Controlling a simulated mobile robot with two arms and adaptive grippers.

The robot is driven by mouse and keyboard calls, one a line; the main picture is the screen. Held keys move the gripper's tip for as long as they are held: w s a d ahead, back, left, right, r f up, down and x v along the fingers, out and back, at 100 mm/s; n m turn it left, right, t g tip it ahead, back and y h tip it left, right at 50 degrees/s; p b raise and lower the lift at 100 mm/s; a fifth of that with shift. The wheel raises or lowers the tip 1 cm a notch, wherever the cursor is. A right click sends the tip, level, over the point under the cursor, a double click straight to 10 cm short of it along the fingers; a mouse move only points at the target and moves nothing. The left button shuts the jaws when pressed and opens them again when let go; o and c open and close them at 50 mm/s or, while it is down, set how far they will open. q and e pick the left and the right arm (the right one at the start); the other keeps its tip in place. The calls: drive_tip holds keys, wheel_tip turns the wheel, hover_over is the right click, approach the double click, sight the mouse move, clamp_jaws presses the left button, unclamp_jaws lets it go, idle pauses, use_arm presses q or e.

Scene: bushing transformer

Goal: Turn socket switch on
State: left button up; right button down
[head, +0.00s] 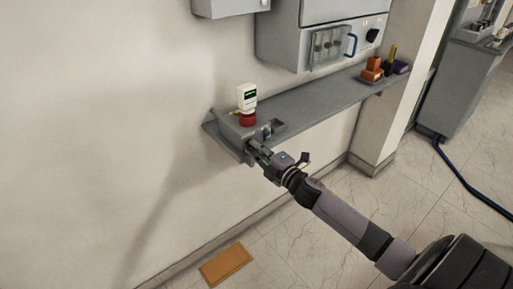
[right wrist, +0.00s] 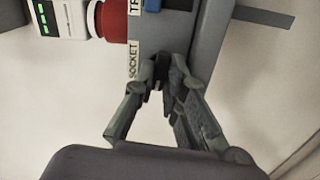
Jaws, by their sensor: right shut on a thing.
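The socket switch (right wrist: 159,68) is a small dark knob on a grey box (head: 230,125), beside a label reading SOCKET (right wrist: 133,60) in the right wrist view. My right gripper (head: 254,150) reaches the front of the box at the left end of the shelf. In the right wrist view its fingertips (right wrist: 160,82) are shut on the socket switch and cover much of it. Which way the switch is turned cannot be told. A red round part (head: 247,118) with a white meter (head: 246,97) with a green display sits on the box. My left gripper is not in view.
The grey shelf (head: 310,103) runs right along the wall, with orange items (head: 372,70) at its far end. A grey cabinet (head: 285,40) hangs above it. An orange mat (head: 226,264) lies on the floor. A blue cable (head: 460,175) lies at the right.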

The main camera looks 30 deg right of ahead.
drive_tip(key=shift+m+p, duration=4.1)
drive_tip(key=shift+m, duration=4.2)
drive_tip(key=c, duration=1.9)
unclamp_jaws()
drive_tip(key=s, duration=0.8)
drive_tip(key=s+d, duration=0.1)
drive_tip(key=s, duration=0.3)
